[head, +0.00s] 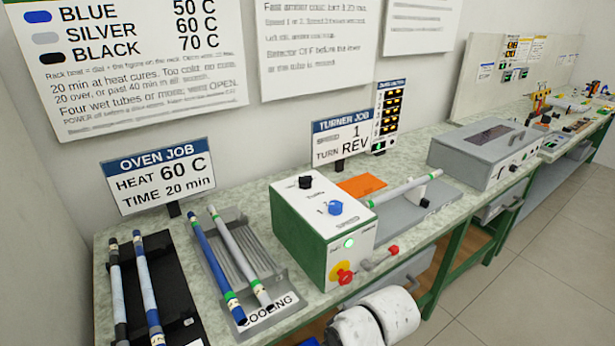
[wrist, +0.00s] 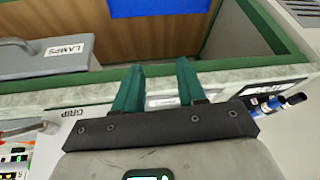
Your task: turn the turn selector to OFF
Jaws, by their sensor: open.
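The turner, a green box with a white top (head: 324,240), stands on the bench in the head view. A black knob (head: 306,182) sits at the back of its top and a blue knob (head: 335,208) nearer the front. The small labels by the knobs are too blurred to tell surely which is the turn selector or where it points. My gripper (wrist: 158,66) shows in the wrist view with two green fingers apart and nothing between them. It faces the bench edge and touches neither knob. Its fingers cannot be made out in the head view.
A cooling rack (head: 240,262) with rods stands left. A grey oven-like box (head: 485,150) stands farther right.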

